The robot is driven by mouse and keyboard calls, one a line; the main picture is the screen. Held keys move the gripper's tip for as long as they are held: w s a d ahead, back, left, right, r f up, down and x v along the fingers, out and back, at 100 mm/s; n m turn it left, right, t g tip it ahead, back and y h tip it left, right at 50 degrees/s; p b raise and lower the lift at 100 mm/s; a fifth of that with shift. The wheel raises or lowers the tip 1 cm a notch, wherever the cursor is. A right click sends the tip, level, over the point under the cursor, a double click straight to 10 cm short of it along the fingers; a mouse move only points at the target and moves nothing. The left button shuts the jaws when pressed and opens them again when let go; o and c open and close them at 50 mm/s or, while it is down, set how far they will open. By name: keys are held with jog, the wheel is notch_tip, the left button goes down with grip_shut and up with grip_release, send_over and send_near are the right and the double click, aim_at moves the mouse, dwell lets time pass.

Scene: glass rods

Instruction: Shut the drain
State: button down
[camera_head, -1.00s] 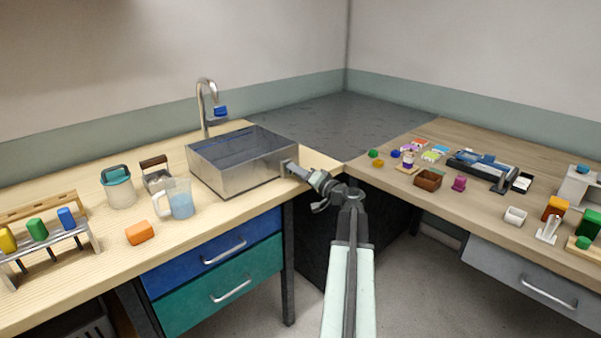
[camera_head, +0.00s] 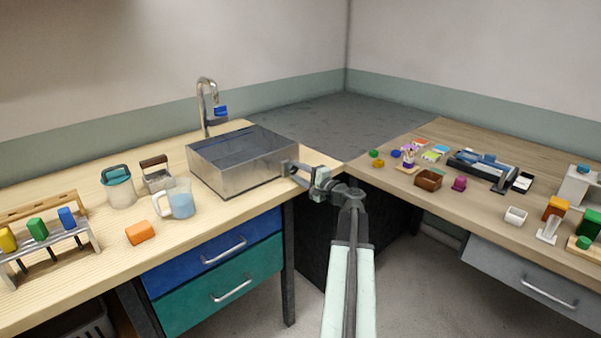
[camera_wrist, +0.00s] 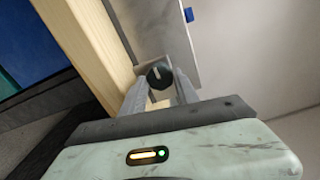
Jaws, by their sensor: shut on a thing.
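The metal sink basin (camera_head: 240,163) stands on the left wooden counter, with dark grey inside. In the wrist view, a round dark knob (camera_wrist: 158,74) with a pale line across it sits on the basin's side wall (camera_wrist: 152,30). My gripper (camera_wrist: 160,82) is shut on this knob, one finger on each side of it. In the head view my gripper (camera_head: 290,169) meets the right end of the basin, and the knob is hidden there.
A faucet (camera_head: 206,105) with a blue handle rises behind the basin. A jug (camera_head: 180,200) of blue liquid, a lidded jar (camera_head: 120,190) and an orange block (camera_head: 140,232) stand left of it. The right counter (camera_head: 400,190) holds many small objects.

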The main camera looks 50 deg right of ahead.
jog(key=shift+a+f+m, duration=0.1)
jog(key=shift+m, duration=0.3)
jog(key=c, duration=0.9)
grip_release()
jog(key=shift+s, duration=0.2)
